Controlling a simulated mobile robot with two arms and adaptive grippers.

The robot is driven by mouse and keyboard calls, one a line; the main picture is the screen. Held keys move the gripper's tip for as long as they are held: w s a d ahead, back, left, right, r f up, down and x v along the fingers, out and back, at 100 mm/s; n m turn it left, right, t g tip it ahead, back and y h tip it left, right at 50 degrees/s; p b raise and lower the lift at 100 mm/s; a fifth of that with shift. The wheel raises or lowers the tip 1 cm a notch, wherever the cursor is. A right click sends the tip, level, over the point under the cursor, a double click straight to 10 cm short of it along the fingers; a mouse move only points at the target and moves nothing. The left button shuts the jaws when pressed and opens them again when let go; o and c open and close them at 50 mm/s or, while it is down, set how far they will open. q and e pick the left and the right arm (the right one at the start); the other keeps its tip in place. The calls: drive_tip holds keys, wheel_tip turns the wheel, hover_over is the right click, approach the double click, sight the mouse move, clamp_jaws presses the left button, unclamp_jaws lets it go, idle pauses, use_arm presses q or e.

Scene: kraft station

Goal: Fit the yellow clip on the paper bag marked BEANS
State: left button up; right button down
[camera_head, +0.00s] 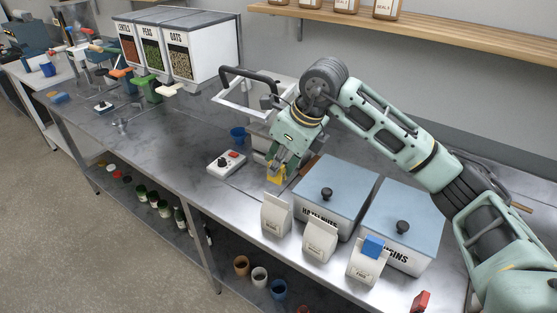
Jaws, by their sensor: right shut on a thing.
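My right gripper (284,167) is shut on the yellow clip (276,174). It holds the clip just above and behind the leftmost paper bag (275,217); in the picture the clip seems apart from the bag's top. Two more paper bags stand in the row: a middle one (319,241) and a right one (364,268) with a blue clip (374,246) on its top. The bags' labels are too small to read surely, so I cannot tell which is marked BEANS. My left gripper is not in view.
White bins with blue lids, one marked HAZELNUTS (313,212), stand right behind the bags. A red clip (421,301) lies at the counter's front right. A white box with buttons (227,164) and a blue cup (238,134) stand left.

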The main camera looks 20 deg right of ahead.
sight(278, 183)
drive_tip(key=shift+a+f+b, duration=0.1)
drive_tip(key=shift+f+b, duration=0.2)
drive_tip(key=shift+f, duration=0.35)
drive_tip(key=shift+f+b, duration=0.45)
drive_tip(key=shift+f, duration=0.3)
wheel_tip(278, 183, down, 3)
drive_tip(key=b, duration=0.2)
drive_tip(key=shift+b, duration=0.35)
drive_tip(key=shift+f, duration=0.25)
drive_tip(key=shift+r, duration=0.1)
drive_tip(key=shift+f+b, duration=0.25)
drive_tip(key=shift+b, duration=0.2)
drive_tip(key=shift+f+b, duration=0.45)
drive_tip(key=shift+f, duration=0.05)
